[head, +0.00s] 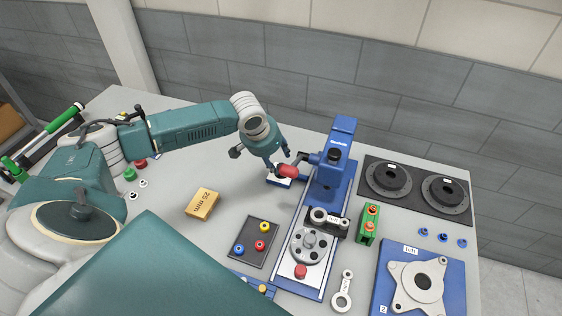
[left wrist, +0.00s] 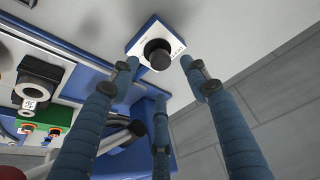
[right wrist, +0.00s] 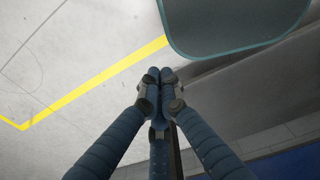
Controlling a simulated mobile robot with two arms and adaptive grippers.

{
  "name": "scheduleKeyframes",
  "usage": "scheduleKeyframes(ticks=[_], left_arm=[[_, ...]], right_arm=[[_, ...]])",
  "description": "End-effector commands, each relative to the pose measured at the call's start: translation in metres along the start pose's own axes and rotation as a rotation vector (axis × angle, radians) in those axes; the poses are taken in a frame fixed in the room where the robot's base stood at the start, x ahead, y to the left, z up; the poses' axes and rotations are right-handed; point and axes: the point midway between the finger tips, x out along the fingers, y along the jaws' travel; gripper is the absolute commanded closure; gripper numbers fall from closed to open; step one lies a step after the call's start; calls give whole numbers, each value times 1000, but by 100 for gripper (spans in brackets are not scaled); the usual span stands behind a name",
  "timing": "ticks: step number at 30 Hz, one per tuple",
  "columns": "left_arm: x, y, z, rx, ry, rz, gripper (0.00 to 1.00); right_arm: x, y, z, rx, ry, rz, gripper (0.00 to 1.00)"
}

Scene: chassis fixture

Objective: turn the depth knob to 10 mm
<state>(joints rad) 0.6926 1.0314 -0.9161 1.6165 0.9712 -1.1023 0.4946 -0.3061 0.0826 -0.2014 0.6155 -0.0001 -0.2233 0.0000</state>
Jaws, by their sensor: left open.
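The depth knob (left wrist: 158,54) is a round dark knob on a white dial plate with a blue edge, in the left wrist view. In the head view the plate (head: 279,181) shows beside the blue press, and the knob is hidden by my gripper. My left gripper (left wrist: 158,63) is open, with two fingertips on either side of the knob and a third finger below; I cannot tell if they touch it. My right gripper (right wrist: 160,75) is shut and empty, away from the table over the floor.
The blue press (head: 334,170) stands right of my left gripper, its red lever grip (head: 288,171) close by. A yellow 25 mm block (head: 202,203), a dark tray (head: 248,248) with coloured pieces and a green block (head: 368,224) sit nearby.

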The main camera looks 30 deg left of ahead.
Motion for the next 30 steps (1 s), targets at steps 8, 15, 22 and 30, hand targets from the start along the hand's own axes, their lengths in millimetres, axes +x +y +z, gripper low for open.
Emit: scheduleKeyframes(ticks=[8, 15, 22, 30], left_arm=[[45, 1, -1, -2, -1, 1, 53], [59, 1, 0, 0, 1, 1, 53], [60, 0, 0, 0, 0, 0, 55], [59, 0, 0, 0, 1, -1, 98]], right_arm=[[-14, 1, -7, 0, 11, 1, 100], [-15, 2, -14, 1, 21, 2, 100], [-15, 1, -13, 2, 19, 1, 100], [-15, -2, -12, 4, 16, -2, 100]])
